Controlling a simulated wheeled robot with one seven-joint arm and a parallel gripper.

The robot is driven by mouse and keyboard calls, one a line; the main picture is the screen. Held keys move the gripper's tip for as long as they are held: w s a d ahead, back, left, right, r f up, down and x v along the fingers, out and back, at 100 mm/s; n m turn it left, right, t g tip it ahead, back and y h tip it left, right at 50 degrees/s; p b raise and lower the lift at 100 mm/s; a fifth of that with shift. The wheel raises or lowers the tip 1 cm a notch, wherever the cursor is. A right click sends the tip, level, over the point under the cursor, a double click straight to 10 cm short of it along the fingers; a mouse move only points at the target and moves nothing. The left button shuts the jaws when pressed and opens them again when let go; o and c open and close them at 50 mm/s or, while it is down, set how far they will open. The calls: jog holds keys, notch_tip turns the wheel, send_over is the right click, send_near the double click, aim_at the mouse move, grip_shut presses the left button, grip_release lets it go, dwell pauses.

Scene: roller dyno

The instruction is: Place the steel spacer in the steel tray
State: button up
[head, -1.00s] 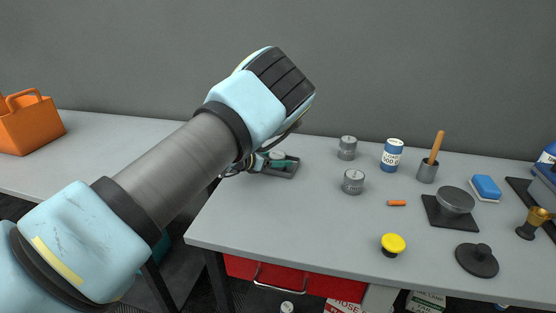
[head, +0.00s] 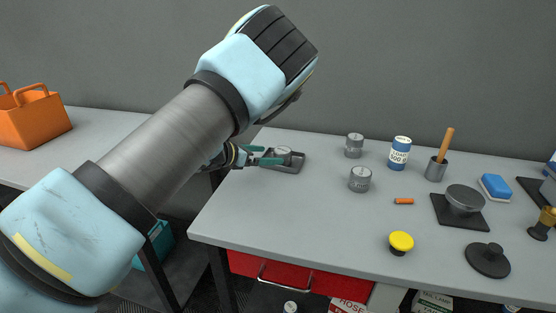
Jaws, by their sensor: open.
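The steel tray (head: 298,167) is a small, shallow dark-grey tray at the back left of the grey table. A round, pale-topped steel piece (head: 284,151) sits in it, seemingly the spacer. My gripper (head: 274,156) has green fingers and is open at the tray's left side. Its fingertips reach over the tray's left part, close to the piece; whether they touch it I cannot tell. Two similar grey steel cylinders stand on the table to the right, one at the back (head: 355,146) and one nearer (head: 360,179).
The table between the tray and front edge is clear.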

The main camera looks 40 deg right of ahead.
jog(key=shift+b+v, duration=0.4)
jog(key=shift+v, duration=1.75)
jog(key=w+a+r+n+t+y, duration=0.1)
jog(key=w+a+n+t+y, duration=0.1)
jog(key=w+a+n+t, duration=0.55)
jog(key=w+a+r+n+t+y, duration=0.2)
jog(key=w+a+n+y, duration=0.1)
jog(key=w+a+n, duration=0.8)
jog(key=a+n+y, duration=0.4)
jog(key=a+n, duration=0.8)
jog(key=s+a+n+g+y, duration=0.25)
jog(key=s+a+n, duration=0.35)
jog(key=a+n, duration=0.45)
jog(key=s+a+r+n+g+y, duration=0.1)
jog(key=s+a+n+g, duration=0.1)
jog(key=s+a+n, duration=0.2)
jog(key=s+a+r+n+g, duration=0.2)
jog(key=s+a+n, duration=0.2)
jog(key=s+n, duration=0.4)
jog(key=s, duration=0.3)
jog(key=shift+s+g+y, duration=0.3)
jog(key=shift+s+y, duration=0.05)
jog(key=shift+s, duration=0.05)
